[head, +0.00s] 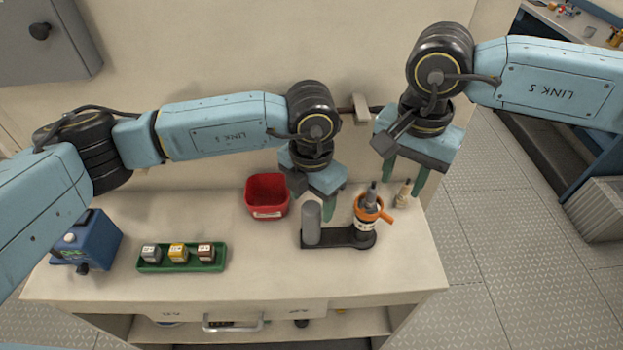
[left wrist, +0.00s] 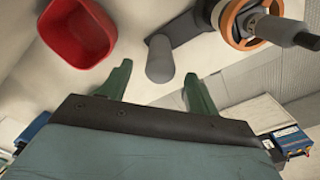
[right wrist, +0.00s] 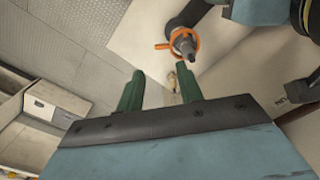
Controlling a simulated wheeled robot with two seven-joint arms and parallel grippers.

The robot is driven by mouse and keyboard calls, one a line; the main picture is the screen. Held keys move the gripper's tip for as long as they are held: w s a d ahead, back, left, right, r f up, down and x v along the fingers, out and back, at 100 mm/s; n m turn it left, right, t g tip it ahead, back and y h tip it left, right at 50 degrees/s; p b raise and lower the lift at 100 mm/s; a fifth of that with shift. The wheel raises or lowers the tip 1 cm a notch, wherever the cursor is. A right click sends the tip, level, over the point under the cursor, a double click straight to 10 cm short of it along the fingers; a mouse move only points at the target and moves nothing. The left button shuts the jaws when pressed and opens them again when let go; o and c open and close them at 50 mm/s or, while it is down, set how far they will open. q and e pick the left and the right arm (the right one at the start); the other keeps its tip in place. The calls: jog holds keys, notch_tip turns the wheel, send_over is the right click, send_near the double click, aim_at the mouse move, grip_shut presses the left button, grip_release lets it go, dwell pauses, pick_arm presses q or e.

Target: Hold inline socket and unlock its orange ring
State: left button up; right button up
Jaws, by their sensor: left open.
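The inline socket (head: 368,222) stands upright on the right end of a black base. Its orange ring (head: 371,208) has a side lever pointing right, and a dark grey piece rises from its top. The ring also shows in the left wrist view (left wrist: 229,22) and the right wrist view (right wrist: 170,44). A grey post (head: 312,222) stands on the base's left end. My left gripper (head: 315,203) is open and empty above and behind the post. My right gripper (head: 403,184) is open and empty, above and behind the socket, over a small beige fitting (head: 403,194).
A red bin (head: 267,196) stands left of the post. A green tray (head: 181,266) with three small blocks lies at front left, beside a blue box (head: 90,240). The bench front between tray and black base is clear. The bench's right edge is near the socket.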

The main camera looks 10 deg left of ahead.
aim_at(311, 220)
pick_arm(q)
notch_tip(311, 220, down, 7)
jog(key=shift+r, duration=0.1)
dwell(0.3)
jog(key=c, duration=1.3)
